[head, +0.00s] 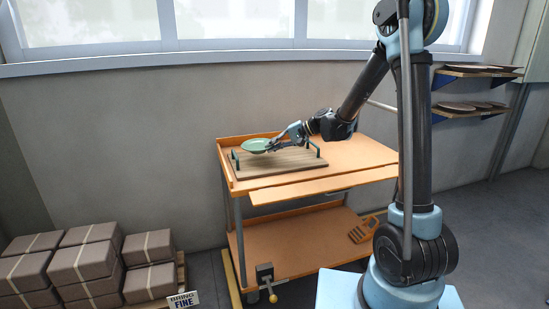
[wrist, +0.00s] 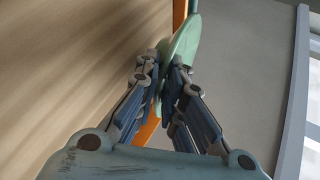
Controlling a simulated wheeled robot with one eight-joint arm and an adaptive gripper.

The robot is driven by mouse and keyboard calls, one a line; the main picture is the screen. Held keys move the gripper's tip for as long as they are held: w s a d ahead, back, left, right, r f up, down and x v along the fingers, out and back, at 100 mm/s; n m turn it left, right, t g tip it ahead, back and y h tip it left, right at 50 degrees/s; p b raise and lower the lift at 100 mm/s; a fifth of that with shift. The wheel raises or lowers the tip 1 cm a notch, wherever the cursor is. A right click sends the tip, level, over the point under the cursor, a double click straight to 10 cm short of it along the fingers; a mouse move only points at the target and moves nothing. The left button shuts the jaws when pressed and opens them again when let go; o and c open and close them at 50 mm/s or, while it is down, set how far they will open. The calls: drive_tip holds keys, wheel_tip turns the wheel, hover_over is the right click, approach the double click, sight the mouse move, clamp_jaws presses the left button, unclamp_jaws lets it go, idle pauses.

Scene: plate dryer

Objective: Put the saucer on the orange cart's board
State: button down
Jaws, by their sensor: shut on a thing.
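The saucer (head: 255,146) is a pale green disc over the left part of the wooden board (head: 284,164) on the orange cart (head: 350,154). My gripper (head: 275,147) reaches in from the right and is shut on the saucer's right rim. In the wrist view the saucer (wrist: 180,50) shows edge-on between the fingertips of my gripper (wrist: 161,82). The board (wrist: 80,60) fills the left of that view. I cannot tell whether the saucer's underside touches the board.
Dark green handles (head: 235,159) stand at the board's ends. Stacked brown boxes (head: 88,262) are at the left. Wall shelves (head: 478,72) with plates are at the right. The cart top is clear right of the board.

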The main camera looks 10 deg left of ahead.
sight(273, 162)
drive_tip(key=shift+d+f, duration=0.1)
drive_tip(key=shift+f, duration=2.2)
drive_tip(key=c, duration=2)
unclamp_jaws()
drive_tip(key=shift+o, duration=0.2)
drive_tip(key=v, duration=1.1)
drive_tip(key=shift+d+r, duration=0.2)
drive_tip(key=shift+s+d+r, duration=0.2)
drive_tip(key=shift+s+d, duration=0.05)
drive_tip(key=shift+d, duration=0.25)
drive_tip(key=s+d+f+t+h, duration=0.1)
drive_tip(key=s+d+h, duration=0.3)
drive_tip(key=s+d, duration=0.6)
drive_tip(key=s+d+f+h, duration=0.4)
drive_tip(key=s+d, duration=0.7)
drive_tip(key=s+d+f+t+h, duration=0.1)
drive_tip(key=s+d+f+h, duration=0.2)
drive_tip(key=s+d, duration=0.7)
drive_tip(key=shift+s+d+f+t+h, duration=0.35)
drive_tip(key=shift+d+h, duration=0.25)
drive_tip(key=shift+d, duration=0.2)
